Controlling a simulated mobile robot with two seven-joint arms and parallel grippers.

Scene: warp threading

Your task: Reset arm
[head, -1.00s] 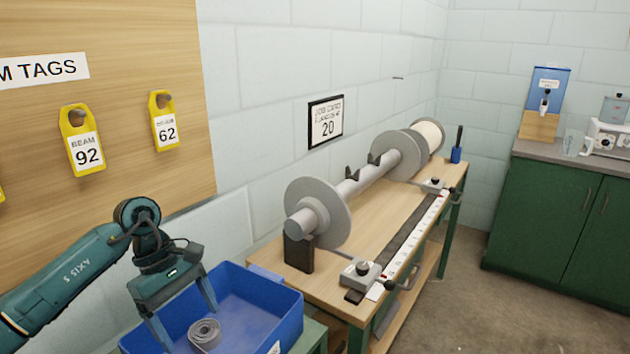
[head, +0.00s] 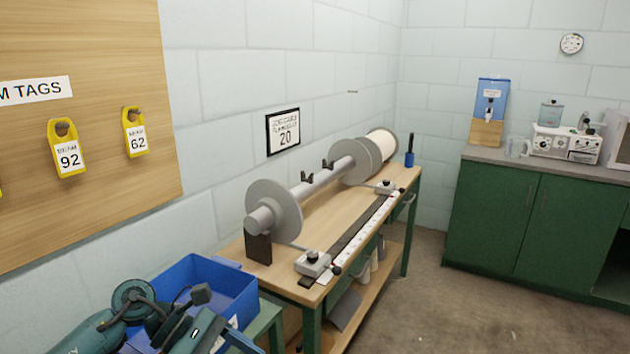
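My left arm reaches in at the bottom left, folded low in front of the blue bin (head: 222,288). My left gripper (head: 225,341) is at the bottom edge of the head view, over the near side of the bin. Its fingers are mostly cut off by the frame, so I cannot see whether they are apart or hold anything. The inside of the bin is largely hidden by the arm. My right gripper is not in view.
A wooden bench (head: 325,222) carries a beam (head: 318,182) with round flanges and a clamped measuring strip (head: 365,235). A tag board (head: 95,200) with yellow tags hangs at left. Green cabinets (head: 540,215) stand at right. The floor (head: 430,300) between is clear.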

